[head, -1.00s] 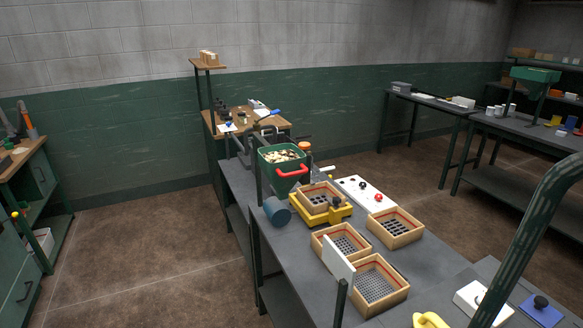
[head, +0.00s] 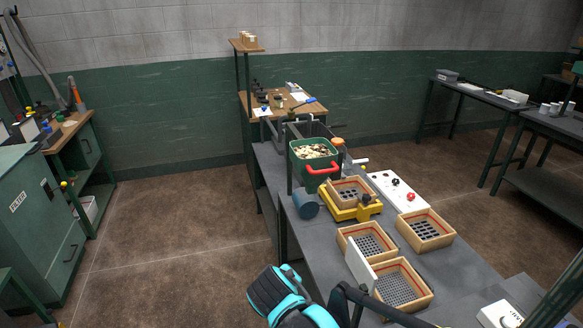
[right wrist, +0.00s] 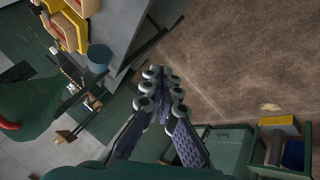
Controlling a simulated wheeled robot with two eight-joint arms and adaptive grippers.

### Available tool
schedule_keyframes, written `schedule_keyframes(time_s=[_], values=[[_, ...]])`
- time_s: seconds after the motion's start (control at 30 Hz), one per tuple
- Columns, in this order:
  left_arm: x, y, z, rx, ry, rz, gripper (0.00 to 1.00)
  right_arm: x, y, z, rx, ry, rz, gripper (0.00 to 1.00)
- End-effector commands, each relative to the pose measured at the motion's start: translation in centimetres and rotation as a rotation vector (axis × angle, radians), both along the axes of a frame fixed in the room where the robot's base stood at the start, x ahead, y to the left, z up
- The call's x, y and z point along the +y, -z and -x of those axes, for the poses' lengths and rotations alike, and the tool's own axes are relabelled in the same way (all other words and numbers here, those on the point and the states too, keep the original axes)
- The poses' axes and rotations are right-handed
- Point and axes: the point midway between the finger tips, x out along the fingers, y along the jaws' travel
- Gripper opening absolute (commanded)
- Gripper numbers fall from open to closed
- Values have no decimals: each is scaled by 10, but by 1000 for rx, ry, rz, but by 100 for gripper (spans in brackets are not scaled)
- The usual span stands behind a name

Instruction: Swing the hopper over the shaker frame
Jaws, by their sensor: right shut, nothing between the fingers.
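The green hopper (head: 313,150), full of pale chunks, hangs at the bench's far end in the head view. Its red handle (head: 322,169) faces the near side. The yellow shaker frame (head: 343,214) stands on the bench in front and to the right, carrying a wooden sieve box (head: 352,188). In the right wrist view the yellow frame (right wrist: 60,30) is at top left; a green body with a red part, probably the hopper (right wrist: 40,105), is at the left. My right gripper (right wrist: 158,78) is shut and empty, apart from both. My left gripper is not in view.
A blue cylinder (head: 305,205) lies left of the frame. Several wooden sieve boxes (head: 424,230) and an upright white plate (head: 361,264) occupy the near bench. A white panel with knobs (head: 398,190) lies at the right. Open floor (head: 180,230) lies left of the bench.

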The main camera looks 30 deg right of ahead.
Motion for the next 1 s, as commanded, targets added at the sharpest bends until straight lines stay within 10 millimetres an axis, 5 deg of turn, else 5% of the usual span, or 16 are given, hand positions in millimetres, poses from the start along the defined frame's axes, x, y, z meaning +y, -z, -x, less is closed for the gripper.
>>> schedule_keyframes(time_s=[0.03,0.2,0.4,0.63,1.0], values=[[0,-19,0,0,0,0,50,-8,-23,-22,9,-11,98,0],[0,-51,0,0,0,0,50,-32,-73,-85,17,-17,463,0],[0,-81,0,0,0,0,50,-29,-122,-140,-21,8,827,0],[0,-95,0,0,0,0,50,-14,-146,-163,-67,40,1041,0],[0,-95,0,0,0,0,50,-12,-148,-165,-74,45,1069,0]])
